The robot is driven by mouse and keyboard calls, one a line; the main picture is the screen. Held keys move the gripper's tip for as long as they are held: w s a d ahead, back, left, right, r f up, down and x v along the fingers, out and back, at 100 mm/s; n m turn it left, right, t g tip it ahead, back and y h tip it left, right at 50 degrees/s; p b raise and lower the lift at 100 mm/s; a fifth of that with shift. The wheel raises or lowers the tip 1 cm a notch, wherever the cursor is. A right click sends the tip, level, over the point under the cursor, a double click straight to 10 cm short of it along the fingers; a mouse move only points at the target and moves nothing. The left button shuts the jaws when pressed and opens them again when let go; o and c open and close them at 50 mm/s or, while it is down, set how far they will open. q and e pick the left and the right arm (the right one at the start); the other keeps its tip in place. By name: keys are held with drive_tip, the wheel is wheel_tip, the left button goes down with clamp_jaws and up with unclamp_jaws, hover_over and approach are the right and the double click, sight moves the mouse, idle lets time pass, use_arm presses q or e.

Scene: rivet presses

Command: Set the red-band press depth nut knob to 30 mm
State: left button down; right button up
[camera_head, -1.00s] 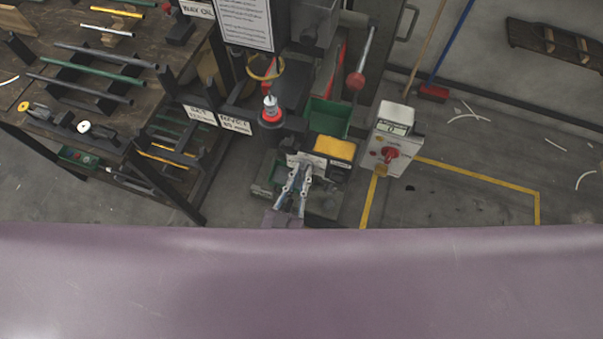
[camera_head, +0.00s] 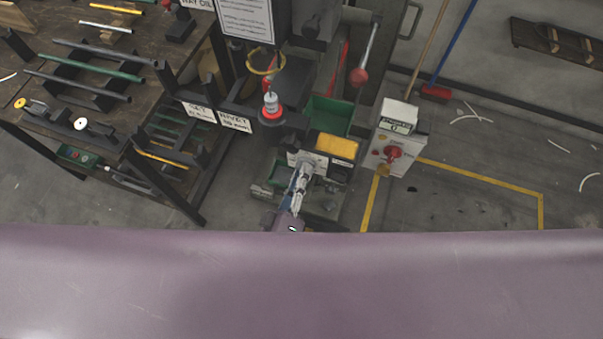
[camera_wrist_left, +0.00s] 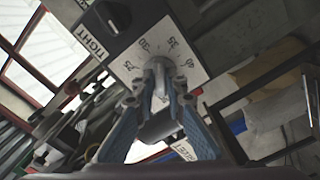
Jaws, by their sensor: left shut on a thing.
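The red-band press (camera_head: 271,113) stands in the middle of the head view, with a red ring around its post. The grey depth nut knob (camera_wrist_left: 160,82) is at the plate's middle, between the fingertips of my left gripper (camera_wrist_left: 161,92). My left gripper also shows in the head view (camera_head: 304,172), shut on the knob. The fingers partly cover the knob, and its exact reading cannot be told. My right gripper is not in view.
A workbench with rods (camera_head: 100,75) is at the left. Floor at the right is mostly open.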

use_arm(q)
drive_tip(key=shift+s+f+n+b, duration=0.15)
drive_tip(key=shift+n+b, duration=0.55)
drive_tip(key=shift+n, duration=1.5)
drive_tip(key=c, duration=2)
unclamp_jaws()
drive_tip(key=shift+o, duration=0.2)
drive_tip(key=v, duration=1.2)
